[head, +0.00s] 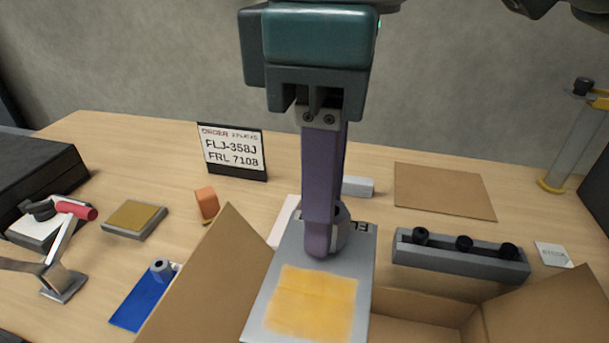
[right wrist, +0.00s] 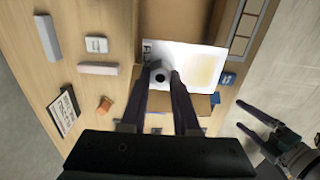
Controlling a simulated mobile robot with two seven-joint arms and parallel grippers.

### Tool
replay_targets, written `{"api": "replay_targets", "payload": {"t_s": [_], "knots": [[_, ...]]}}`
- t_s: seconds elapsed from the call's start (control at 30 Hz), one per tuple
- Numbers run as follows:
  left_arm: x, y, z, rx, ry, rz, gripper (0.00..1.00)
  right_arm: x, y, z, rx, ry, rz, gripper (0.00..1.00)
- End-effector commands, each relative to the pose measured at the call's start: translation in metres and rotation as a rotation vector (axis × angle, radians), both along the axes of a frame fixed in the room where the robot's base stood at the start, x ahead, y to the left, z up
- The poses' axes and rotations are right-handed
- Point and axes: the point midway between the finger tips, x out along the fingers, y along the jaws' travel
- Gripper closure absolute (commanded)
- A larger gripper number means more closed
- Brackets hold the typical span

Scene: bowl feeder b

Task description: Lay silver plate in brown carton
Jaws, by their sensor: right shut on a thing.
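The silver plate (head: 257,318) is a flat grey panel with a yellow patch and a round knob at its far end. My right gripper (head: 322,245) is shut on the knob and holds the plate over the open brown carton (head: 425,306). In the right wrist view the fingers (right wrist: 162,82) straddle the knob of the plate (right wrist: 190,60). The plate hides part of the carton's inside. The carton's flaps stand open. My left gripper (right wrist: 243,117) shows at the lower right of the right wrist view, its fingers apart and empty; it is outside the head view.
A grey block with black knobs (head: 460,257) stands behind the carton. A blue plate (head: 146,298) and a yellow-topped grey plate (head: 135,219) lie left, near a red-handled clamp (head: 74,209). An order sign (head: 232,151), orange block (head: 206,203) and flat brown sheet (head: 443,190) are farther back.

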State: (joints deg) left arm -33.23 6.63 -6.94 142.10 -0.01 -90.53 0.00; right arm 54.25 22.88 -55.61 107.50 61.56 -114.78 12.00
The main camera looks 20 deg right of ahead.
Motion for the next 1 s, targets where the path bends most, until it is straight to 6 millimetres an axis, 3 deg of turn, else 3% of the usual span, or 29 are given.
{"api": "replay_targets", "payload": {"t_s": [0.07, 0.43, 0.9, 1.0], "knots": [[0.0, 0.002, -0.013, 0.006, -0.001, 0.0, 0.0, -0.002, 0.0, -0.025, 0.0, 0.006, -0.001, 1.0], [0.0, 0.003, -0.033, 0.011, -0.001, -0.004, 0.0, -0.001, -0.001, -0.126, -0.004, 0.004, -0.003, 1.0], [0.0, 0.001, -0.048, 0.002, 0.0, 0.001, 0.0, -0.001, -0.001, -0.186, -0.002, 0.002, -0.001, 1.0], [0.0, 0.0, -0.048, -0.001, 0.0, 0.002, 0.0, -0.001, -0.001, -0.191, -0.002, 0.0, -0.001, 1.0]]}}
